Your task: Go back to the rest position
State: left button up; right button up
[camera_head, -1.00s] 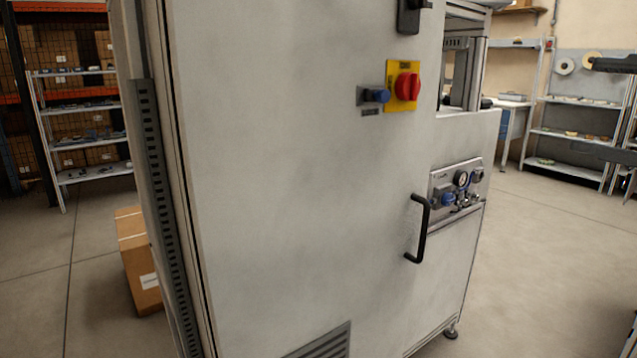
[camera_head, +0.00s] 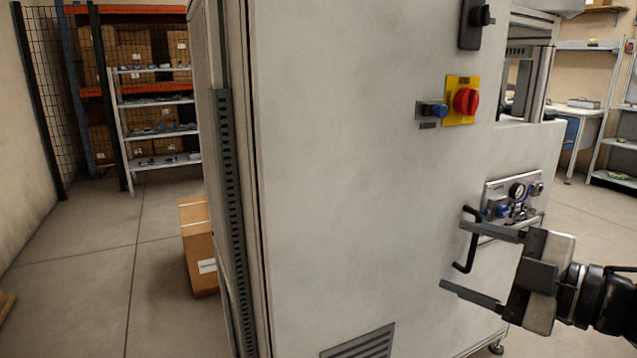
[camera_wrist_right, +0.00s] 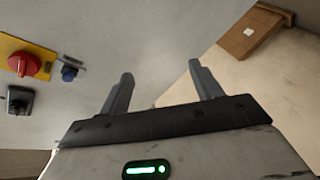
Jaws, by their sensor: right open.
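My right gripper (camera_head: 482,262) comes in from the right in the head view, in front of the lower right part of a big grey cabinet (camera_head: 350,180). Its two fingers are apart with nothing between them. The fingers also show open and empty in the right wrist view (camera_wrist_right: 160,88). The upper finger overlaps the cabinet's black handle (camera_head: 463,255) in the head view; I cannot tell whether they touch. My left gripper is not in view.
The cabinet carries a red knob (camera_head: 466,102) on a yellow plate and a gauge panel (camera_head: 513,200). A cardboard box (camera_head: 198,245) stands on the floor at its left. Shelves (camera_head: 155,102) stand behind. The floor at the left is open.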

jog(key=a+f+m, duration=0.4)
jog(key=f, duration=0.4)
jog(key=s+a+f+m+g+h+p, duration=0.1)
jog(key=s+f+m+h, duration=0.3)
jog(key=f, duration=0.6)
jog(key=s+a+f+m+g+h+p, duration=0.1)
jog(key=s+a+f+m+h+p, duration=0.1)
jog(key=s+f+m, duration=0.6)
notch_tip(320, 180, down, 4)
jog(key=s+a+h, duration=0.1)
jog(key=s+h, duration=0.1)
jog(key=shift+s+r+m, duration=0.25)
jog(key=shift+s+m, duration=0.1)
jog(key=shift+m, duration=0.05)
